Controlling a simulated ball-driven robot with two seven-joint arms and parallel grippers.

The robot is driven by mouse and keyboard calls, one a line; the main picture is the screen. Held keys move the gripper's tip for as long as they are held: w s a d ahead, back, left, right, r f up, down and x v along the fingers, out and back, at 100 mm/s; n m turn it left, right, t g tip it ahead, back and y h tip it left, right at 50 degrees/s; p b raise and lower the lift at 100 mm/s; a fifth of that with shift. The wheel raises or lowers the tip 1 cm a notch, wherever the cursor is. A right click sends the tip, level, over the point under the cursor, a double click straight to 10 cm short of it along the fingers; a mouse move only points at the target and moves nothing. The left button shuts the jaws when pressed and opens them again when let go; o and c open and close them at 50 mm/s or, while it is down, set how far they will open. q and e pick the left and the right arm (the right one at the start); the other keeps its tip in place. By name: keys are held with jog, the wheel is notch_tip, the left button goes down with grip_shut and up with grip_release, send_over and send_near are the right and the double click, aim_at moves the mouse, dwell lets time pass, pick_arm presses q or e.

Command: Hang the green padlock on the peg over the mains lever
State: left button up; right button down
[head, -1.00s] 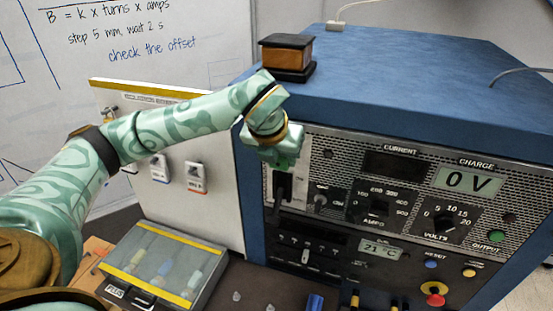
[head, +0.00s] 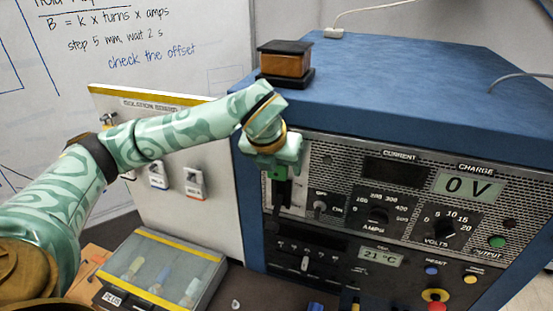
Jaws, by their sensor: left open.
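My left gripper (head: 282,192) is at the left side of the blue cabinet's front panel, with dark fingers pointing down, open. It is in front of a pale plate (head: 299,190) on the panel. The mains lever and the peg over it cannot be made out, as the gripper and wrist cover that area. A green part shows at the top of the fingers; I cannot tell whether it is the padlock or part of my gripper. No green padlock is clearly seen elsewhere. My right gripper is not in view.
The isolation board (head: 222,235) stands left of the cabinet (head: 400,85), with small tagged items (head: 194,182) on it. A clear-lidded case (head: 200,262) lies below. A wood-and-black block (head: 286,62) sits on the cabinet top, close to my wrist. Knobs and buttons fill the panel's right.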

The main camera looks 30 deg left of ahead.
pick_arm(q)
jog(key=v, duration=1.6)
jog(key=shift+s, duration=0.15)
